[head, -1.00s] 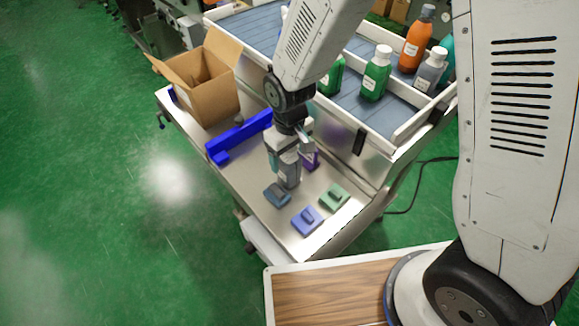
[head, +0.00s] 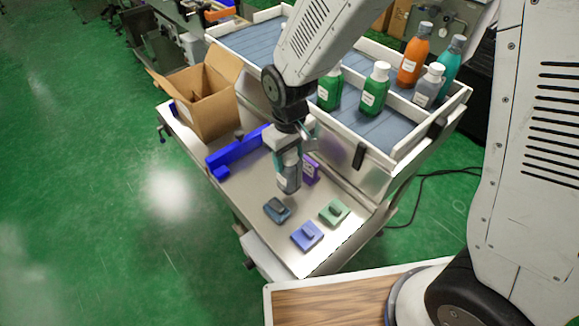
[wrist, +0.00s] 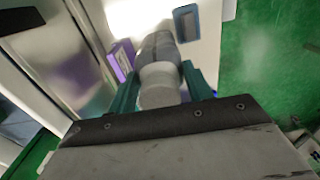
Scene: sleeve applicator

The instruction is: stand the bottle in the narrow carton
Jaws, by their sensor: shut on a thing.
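My gripper (head: 289,160) is shut on a grey bottle with a pale cap, held upright over the steel table. The bottle (head: 288,178) also shows between the teal fingers in the wrist view (wrist: 160,55). Its base appears a little above the table, behind the dark blue block. A brown cardboard carton (head: 209,112) with open flaps stands at the left end of the table, left of and behind my gripper. Its inside is mostly hidden in the head view, and it is not visible in the wrist view.
A blue bar fixture (head: 232,154) lies between the carton and the bottle. A purple box (head: 310,170) stands just right of the bottle. Dark blue (head: 277,210), lilac (head: 307,236) and green (head: 334,212) blocks lie in front. Several bottles stand on the conveyor (head: 340,112) behind.

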